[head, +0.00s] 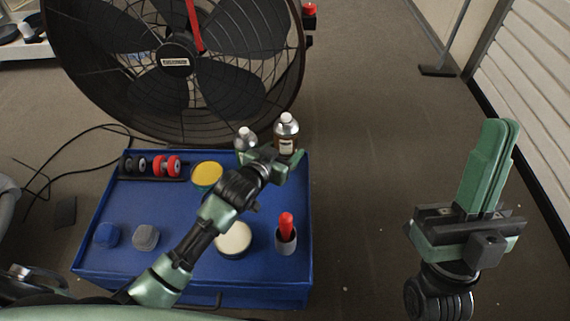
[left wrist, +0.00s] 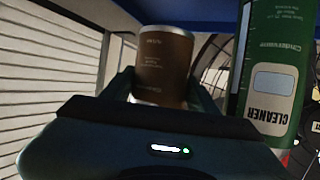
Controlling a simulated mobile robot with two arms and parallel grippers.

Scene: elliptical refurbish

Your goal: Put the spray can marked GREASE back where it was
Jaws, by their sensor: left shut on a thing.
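A spray can with a brown label and white cap (head: 287,130) is at the back right corner of the blue cart top (head: 165,215). My left gripper (head: 277,160) is shut on it. In the left wrist view the brown-labelled can (left wrist: 165,60) sits between the two fingers; its large lettering is not readable, so I cannot confirm GREASE. I cannot tell whether its base touches the cart. A green-labelled can (head: 245,138) stands just left of it; in the left wrist view it reads CLEANER (left wrist: 272,90), upside down. My right gripper (head: 503,122) is shut and empty, right of the cart.
A large fan (head: 175,62) stands behind the cart. Floor right of the cart is clear.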

